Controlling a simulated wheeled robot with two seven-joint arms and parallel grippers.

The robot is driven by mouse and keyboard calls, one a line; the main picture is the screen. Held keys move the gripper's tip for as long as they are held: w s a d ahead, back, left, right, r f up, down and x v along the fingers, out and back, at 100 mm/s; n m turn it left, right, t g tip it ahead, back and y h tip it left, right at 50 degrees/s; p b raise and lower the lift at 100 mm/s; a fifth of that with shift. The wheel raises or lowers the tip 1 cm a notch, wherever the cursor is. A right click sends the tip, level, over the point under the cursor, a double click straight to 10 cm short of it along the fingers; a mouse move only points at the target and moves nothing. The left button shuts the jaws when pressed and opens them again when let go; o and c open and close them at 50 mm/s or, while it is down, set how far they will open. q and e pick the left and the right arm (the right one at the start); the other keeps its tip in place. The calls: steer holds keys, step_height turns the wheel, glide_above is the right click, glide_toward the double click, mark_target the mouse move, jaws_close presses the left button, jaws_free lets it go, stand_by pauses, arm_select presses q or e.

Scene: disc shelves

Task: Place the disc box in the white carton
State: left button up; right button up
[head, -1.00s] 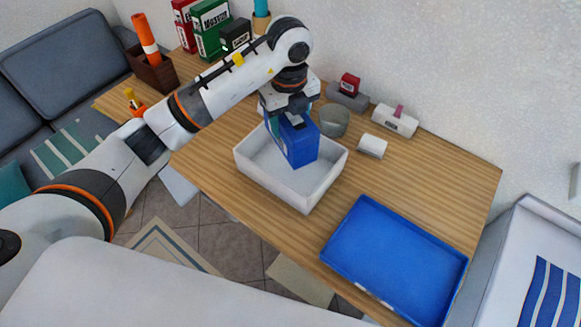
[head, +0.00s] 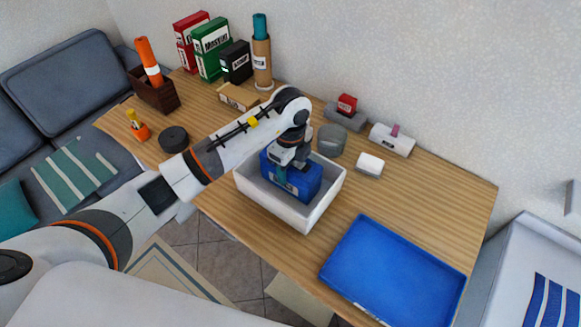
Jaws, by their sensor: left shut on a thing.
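The blue disc box (head: 306,184) is inside the white carton (head: 318,208) in the head view, low between its walls. The carton stands on the wooden table near its front edge. My left gripper (head: 283,172) points down into the carton and is shut on the disc box. Part of the box is hidden behind the gripper, and its underside is hidden by the carton's front wall, so I cannot tell whether it touches the floor. My right gripper is not in view.
A blue tray (head: 352,241) lies to the right of the carton. A grey cup (head: 331,141), a white block (head: 369,165) and a white dispenser (head: 391,140) stand behind it. Boxes (head: 212,50) line the back left. A black puck (head: 174,139) lies left.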

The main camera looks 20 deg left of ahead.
arm_select(q)
steer(key=shift+f, duration=0.7)
steer(key=shift+f, duration=0.15)
steer(key=o, duration=1.1)
